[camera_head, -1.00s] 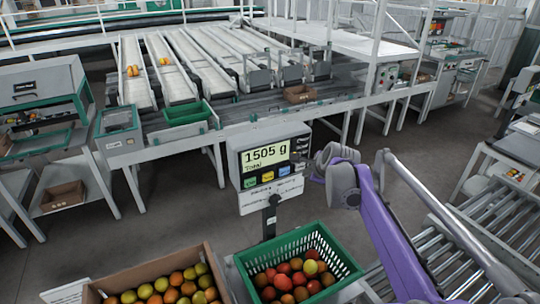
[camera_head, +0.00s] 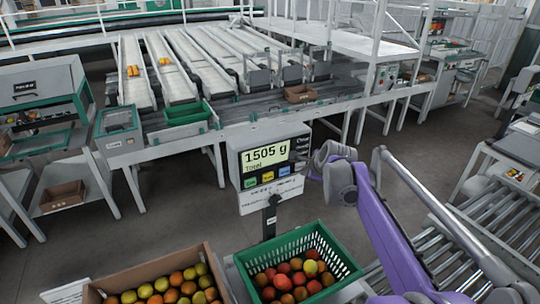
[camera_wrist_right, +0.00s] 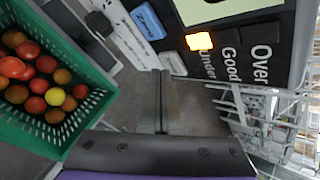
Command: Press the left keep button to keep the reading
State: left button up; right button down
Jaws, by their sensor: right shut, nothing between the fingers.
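The scale head (camera_head: 233,163) stands on a post, its display (camera_head: 266,160) reading "1505 g Total". My right gripper (camera_wrist_right: 163,76) is shut and empty. In the right wrist view its fingers point toward the lower part of the scale head, where the blue button (camera_wrist_right: 147,22) shows. I see no contact with a button. My left gripper is out of view.
An orange lamp (camera_wrist_right: 198,41) beside "Under" is lit on the scale head. A green crate (camera_head: 340,250) of tomatoes stands below the scale, with a cardboard box (camera_head: 205,248) of tomatoes to its left. A roller conveyor (camera_head: 485,225) lies at right. Sorting lanes fill the back.

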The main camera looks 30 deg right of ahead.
jog(key=shift+w, duration=0.45)
dwell(0.5)
jog(key=shift+s, duration=0.95)
jog(key=shift+s, duration=0.1)
jog(key=s, duration=0.5)
jog(key=shift+s+a, duration=0.35)
jog(key=shift+a, duration=0.05)
